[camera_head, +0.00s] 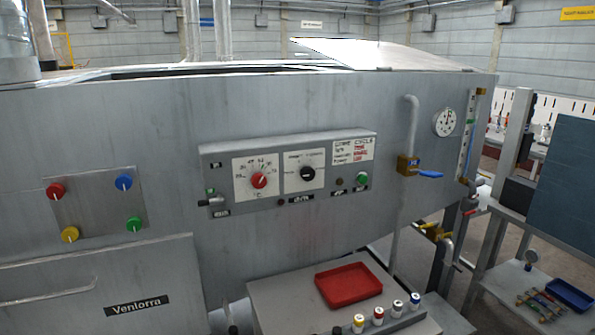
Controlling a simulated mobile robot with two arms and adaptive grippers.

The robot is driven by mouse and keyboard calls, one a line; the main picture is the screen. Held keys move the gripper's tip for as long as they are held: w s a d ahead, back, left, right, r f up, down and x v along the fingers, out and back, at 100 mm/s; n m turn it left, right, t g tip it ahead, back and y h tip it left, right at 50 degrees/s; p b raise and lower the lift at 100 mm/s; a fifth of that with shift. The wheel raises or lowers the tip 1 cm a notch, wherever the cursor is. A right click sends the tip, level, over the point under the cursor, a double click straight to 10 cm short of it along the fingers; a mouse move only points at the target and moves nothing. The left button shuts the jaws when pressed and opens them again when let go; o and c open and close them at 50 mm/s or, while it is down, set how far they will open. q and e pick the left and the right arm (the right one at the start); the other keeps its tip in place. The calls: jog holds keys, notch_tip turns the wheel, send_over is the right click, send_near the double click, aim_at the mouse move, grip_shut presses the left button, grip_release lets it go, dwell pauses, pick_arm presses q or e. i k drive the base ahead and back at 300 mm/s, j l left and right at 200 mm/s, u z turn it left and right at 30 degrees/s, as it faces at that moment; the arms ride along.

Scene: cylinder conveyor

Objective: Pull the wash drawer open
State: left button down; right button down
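A wide grey front panel (60,270) with a "Ventorra" label (138,304) is at the lower left of the big grey machine. A raised, slanted ledge or handle (45,296) runs across its left part. It looks like a drawer front, but no wash label can be read on it. The panel appears flush with the machine and no gap shows along its top edge. Its lower part is cut off by the picture edge. Neither of my grippers is in view.
Above the panel are coloured knobs (123,183). A control box (290,168) juts out at the middle. A low grey stand (280,295) with a red tray (347,284) and several small capped containers (378,316) is at lower centre. A pipe (410,130) with valves is at right.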

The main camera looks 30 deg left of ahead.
aim_at(154, 285)
jog(key=u, duration=2.55)
